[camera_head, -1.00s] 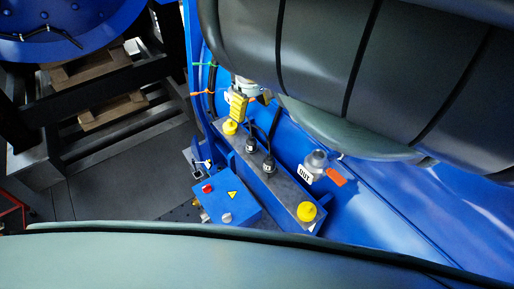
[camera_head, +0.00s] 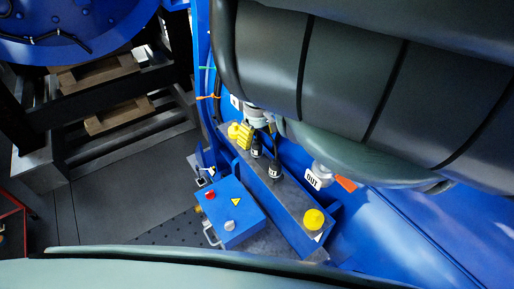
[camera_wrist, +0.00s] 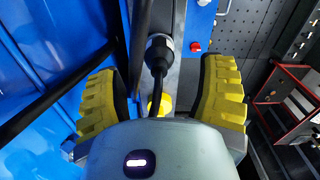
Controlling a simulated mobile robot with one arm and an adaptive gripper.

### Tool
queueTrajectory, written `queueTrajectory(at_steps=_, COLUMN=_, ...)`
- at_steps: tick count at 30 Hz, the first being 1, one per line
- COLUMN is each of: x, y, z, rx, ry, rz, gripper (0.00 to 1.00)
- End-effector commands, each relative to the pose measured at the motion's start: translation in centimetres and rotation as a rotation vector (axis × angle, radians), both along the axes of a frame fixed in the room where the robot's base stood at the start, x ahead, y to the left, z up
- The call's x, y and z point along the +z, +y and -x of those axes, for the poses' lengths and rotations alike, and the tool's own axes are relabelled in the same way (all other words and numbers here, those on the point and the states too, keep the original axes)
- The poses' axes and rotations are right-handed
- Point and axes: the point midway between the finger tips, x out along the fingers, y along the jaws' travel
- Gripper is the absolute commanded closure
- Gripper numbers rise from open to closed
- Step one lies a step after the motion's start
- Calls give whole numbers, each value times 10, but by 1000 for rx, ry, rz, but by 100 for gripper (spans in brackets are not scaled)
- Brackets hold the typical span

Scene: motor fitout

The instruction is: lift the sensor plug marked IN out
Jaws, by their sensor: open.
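Two black sensor plugs with cables stand on the grey metal bar: one near my gripper (camera_head: 256,149), the other (camera_head: 274,171) further along. Each has a small white mark that I cannot read, so I cannot tell which is IN. My gripper (camera_head: 242,134) has yellow ribbed fingers and is over the bar's far end, beside the nearer plug. In the wrist view my gripper (camera_wrist: 160,75) is open, with a black plug (camera_wrist: 159,52) and its cable in line with the gap. The fingers do not touch it.
A yellow cap (camera_head: 313,220) sits at the bar's near end; another (camera_wrist: 158,102) shows in the wrist view. A fitting with an OUT tag (camera_head: 312,180) is right of the bar. A blue control box (camera_head: 232,212) stands left of it. A red-framed cart (camera_wrist: 285,105) is farther off.

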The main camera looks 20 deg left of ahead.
Motion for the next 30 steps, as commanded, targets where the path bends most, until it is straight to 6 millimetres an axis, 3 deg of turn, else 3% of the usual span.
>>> queueTrajectory(at_steps=18, x=-41, y=1, z=0, rx=-1, ry=4, rz=1, gripper=31)
queueTrajectory(at_steps=29, x=-43, y=0, z=-1, rx=0, ry=2, rz=4, gripper=28)
queueTrajectory(at_steps=30, x=-43, y=0, z=-1, rx=0, ry=1, rz=3, gripper=32)
